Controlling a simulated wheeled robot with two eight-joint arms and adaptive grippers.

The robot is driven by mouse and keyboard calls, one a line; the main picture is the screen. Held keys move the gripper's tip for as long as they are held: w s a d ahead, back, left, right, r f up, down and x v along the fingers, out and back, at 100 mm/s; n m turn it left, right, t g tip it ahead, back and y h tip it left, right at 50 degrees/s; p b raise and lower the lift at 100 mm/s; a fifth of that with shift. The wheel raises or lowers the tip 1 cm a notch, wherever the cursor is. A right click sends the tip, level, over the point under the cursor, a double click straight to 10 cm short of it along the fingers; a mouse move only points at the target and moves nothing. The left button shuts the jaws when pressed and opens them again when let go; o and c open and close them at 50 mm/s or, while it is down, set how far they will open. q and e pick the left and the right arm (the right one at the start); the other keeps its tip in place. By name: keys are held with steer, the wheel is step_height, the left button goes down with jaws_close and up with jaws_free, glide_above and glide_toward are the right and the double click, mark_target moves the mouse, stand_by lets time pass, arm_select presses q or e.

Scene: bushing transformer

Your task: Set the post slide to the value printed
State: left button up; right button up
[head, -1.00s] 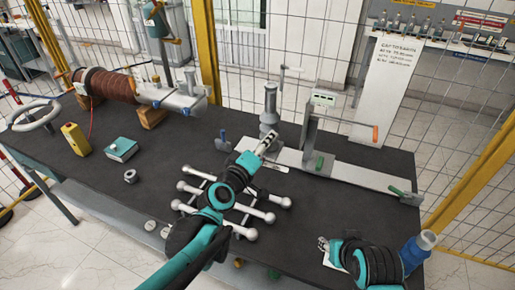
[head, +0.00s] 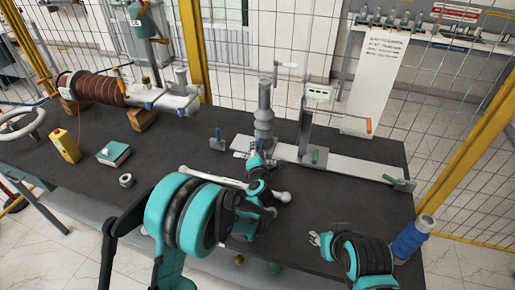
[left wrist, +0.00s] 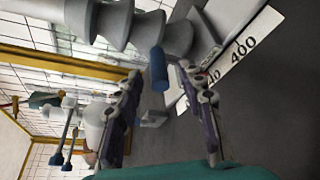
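A pale grey rail (head: 350,167) lies along the right half of the bench. An upright post (head: 304,128) with a small display box (head: 318,93) stands on it, with a green handle (head: 315,156) at its foot. A ribbed grey insulator (head: 264,115) stands left of the post. A blue handle (head: 218,134) is at the rail's left end. My left gripper (head: 255,158) is open in front of the insulator. In the left wrist view, a blue handle (left wrist: 158,68) shows beyond its spread fingers, beside a scale marked 400 (left wrist: 242,48). My right gripper (head: 314,238) is open and empty over the bench's front right.
A white placard (head: 383,55) has printed text too small to read. Another green handle (head: 391,180) is at the rail's right end. White rods (head: 210,176) lie under my left arm. A brown coil (head: 93,88), yellow box (head: 65,146) and teal box (head: 114,154) stand left.

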arm_select(q)
steer(key=shift+x, duration=1.55)
